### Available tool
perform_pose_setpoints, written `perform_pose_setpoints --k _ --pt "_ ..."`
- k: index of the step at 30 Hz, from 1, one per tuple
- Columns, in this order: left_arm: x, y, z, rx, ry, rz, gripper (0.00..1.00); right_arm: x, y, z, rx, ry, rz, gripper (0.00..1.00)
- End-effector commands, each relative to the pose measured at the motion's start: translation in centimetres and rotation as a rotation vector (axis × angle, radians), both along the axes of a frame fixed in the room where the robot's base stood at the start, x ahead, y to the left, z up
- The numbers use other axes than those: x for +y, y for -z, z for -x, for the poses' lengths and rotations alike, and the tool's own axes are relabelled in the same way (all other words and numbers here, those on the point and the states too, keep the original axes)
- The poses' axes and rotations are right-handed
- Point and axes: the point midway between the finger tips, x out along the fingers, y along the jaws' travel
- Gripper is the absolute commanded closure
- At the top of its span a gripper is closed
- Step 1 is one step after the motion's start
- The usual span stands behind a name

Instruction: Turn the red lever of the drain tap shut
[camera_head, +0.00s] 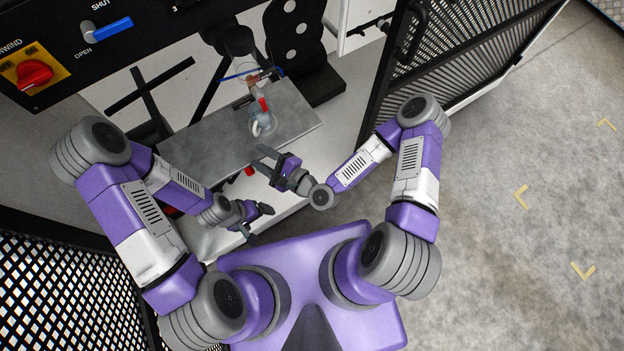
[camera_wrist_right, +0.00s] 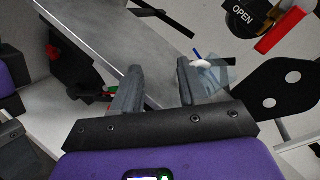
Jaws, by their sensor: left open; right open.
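In the right wrist view, a red lever (camera_wrist_right: 282,32) shows at the upper right, beside a dark fitting marked OPEN (camera_wrist_right: 242,16). In the head view, a small red piece (camera_head: 264,104) shows at the clear jug (camera_head: 262,124) on the grey table; I cannot tell if it is the same lever. My right gripper (camera_head: 262,163) is open and empty by the table's front edge, apart from the jug. Its two fingers (camera_wrist_right: 158,80) show in the wrist view, with the lever beyond them to the right. My left gripper (camera_head: 258,224) is open and empty, lower and nearer my body.
The grey table (camera_head: 205,145) is mostly bare. A panel above carries a blue lever (camera_head: 108,30) and a red knob (camera_head: 35,74). A dark upright plate with pale round spots (camera_head: 296,28) stands behind. Mesh guards (camera_head: 435,55) flank the place; open floor lies right.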

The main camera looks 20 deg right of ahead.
Motion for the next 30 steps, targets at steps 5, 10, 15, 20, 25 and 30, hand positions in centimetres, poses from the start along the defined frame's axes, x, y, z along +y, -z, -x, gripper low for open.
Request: perform_pose_setpoints --k 5,10,15,20,25,30 --pt "0.0 -1.6 0.0 0.0 0.0 0.0 0.11 -0.1 2.4 2.0 -0.007 -0.147 0.308 0.57" --pt "0.0 -2.8 0.0 0.0 0.0 0.0 0.11 -1.3 4.5 4.0 -0.016 -0.302 0.572 0.57" --pt "0.0 -4.0 0.0 0.0 0.0 0.0 0.11 -3.4 6.1 6.0 -0.024 -0.469 0.805 0.57" --pt "0.0 -5.1 0.0 0.0 0.0 0.0 0.11 -5.8 6.7 7.8 -0.029 -0.634 0.988 0.57" --pt "0.0 -6.1 0.0 0.0 0.0 0.0 0.11 -8.4 6.7 9.6 -0.031 -0.8 1.131 0.57" --pt "0.0 -6.8 0.0 0.0 0.0 0.0 0.11 -10.1 6.3 10.8 -0.032 -0.917 1.208 0.57"
